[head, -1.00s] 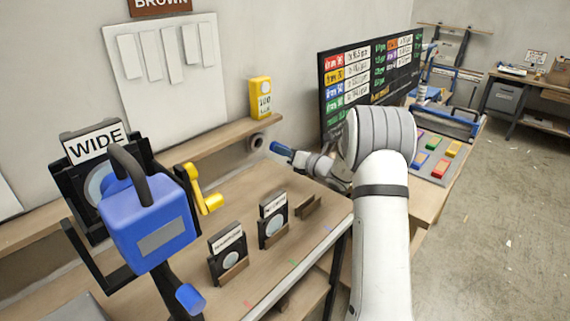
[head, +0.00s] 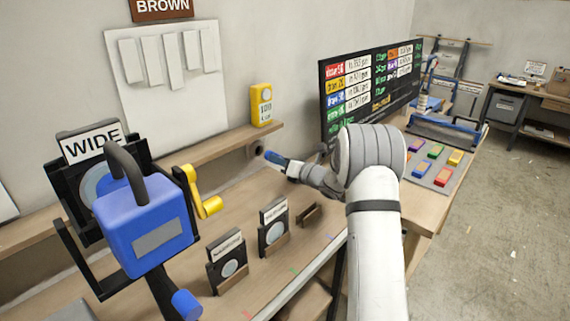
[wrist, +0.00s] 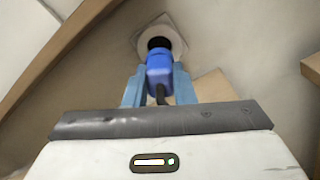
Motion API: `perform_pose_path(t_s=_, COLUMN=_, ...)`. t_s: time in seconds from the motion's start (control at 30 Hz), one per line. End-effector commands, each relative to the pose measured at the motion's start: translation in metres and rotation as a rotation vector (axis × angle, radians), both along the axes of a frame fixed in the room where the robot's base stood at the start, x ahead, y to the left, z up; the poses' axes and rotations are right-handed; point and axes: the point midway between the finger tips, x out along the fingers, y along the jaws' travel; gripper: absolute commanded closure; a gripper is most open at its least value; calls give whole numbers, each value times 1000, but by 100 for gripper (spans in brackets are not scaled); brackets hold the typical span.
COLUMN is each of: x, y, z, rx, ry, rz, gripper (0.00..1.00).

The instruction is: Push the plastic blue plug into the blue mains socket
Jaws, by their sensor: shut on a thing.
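The blue plug (wrist: 160,68) is between the light blue fingers of my gripper (wrist: 160,84) in the wrist view, with a dark cord end towards me. My gripper is shut on it. Beyond it is the socket (wrist: 176,29), a pale round face on a square plate with a dark recess. The plug's front overlaps the recess in this view, so I cannot tell whether it has entered. In the head view the plug (head: 273,157) points left at the socket (head: 256,148) on the wall, with a small gap seeming to show between them.
A wooden shelf (head: 222,144) runs along the wall beside the socket, with a yellow meter (head: 261,105) on it. Black stands (head: 272,228) are on the bench below. A blue machine with a yellow crank (head: 205,200) stands at left. A dark board (head: 368,85) is behind my arm.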

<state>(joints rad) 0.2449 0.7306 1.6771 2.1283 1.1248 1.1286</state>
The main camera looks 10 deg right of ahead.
Motion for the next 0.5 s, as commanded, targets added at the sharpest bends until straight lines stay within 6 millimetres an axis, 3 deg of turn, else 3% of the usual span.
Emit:
perform_pose_path(t_s=0.2, x=15, y=11, z=0, rx=-1, ry=-1, rz=1, gripper=99)
perform_pose_path(t_s=0.5, x=23, y=17, z=1, rx=0, ry=-2, rz=0, gripper=99)
